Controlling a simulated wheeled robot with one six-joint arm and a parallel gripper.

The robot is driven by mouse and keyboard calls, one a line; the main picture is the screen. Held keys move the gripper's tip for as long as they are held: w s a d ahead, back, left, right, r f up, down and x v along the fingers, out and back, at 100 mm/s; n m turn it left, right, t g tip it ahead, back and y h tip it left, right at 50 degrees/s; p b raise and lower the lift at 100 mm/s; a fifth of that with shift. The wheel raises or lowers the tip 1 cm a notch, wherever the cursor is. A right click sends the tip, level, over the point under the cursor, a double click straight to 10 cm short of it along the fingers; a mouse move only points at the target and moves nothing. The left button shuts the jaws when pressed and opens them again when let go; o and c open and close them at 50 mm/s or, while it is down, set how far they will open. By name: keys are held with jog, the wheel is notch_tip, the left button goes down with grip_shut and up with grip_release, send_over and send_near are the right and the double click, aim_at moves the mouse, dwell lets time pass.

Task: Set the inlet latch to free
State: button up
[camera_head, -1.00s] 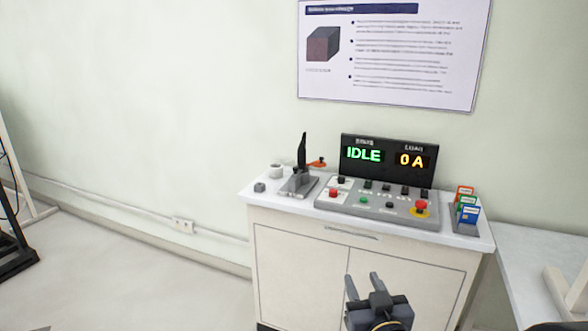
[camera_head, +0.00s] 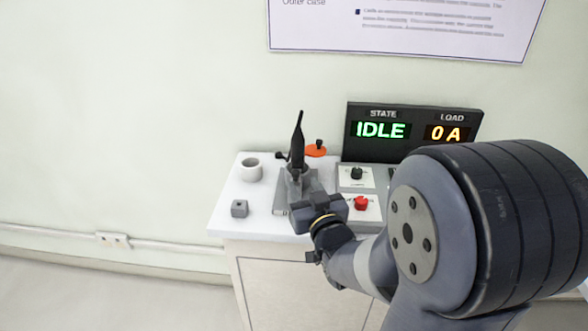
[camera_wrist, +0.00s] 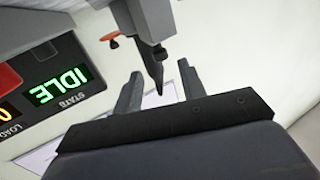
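No part reads as "inlet latch" by label. A tall black lever (camera_head: 298,143) stands nearly upright on a grey base plate (camera_head: 281,190) at the cabinet's left side. A small black knob sticks out left of the lever. Behind it is an orange piece with a black knob (camera_head: 316,150). My gripper (camera_head: 299,205) is low in front of the lever, partly hiding its base. In the wrist view, the fingers of my gripper (camera_wrist: 161,91) are apart, and the lever's dark tip (camera_wrist: 156,72) appears between them; I cannot tell whether they touch it. The orange piece (camera_wrist: 110,39) is beside it.
A display (camera_head: 412,130) reads IDLE and 0 A. A red button (camera_head: 361,203) is close right of my gripper. My arm hides the right side.

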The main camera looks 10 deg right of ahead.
aim_at(297, 174)
jog(key=w, duration=0.6)
jog(key=shift+w+a+p, duration=0.3)
jog(key=shift+w+a, duration=0.05)
grip_shut()
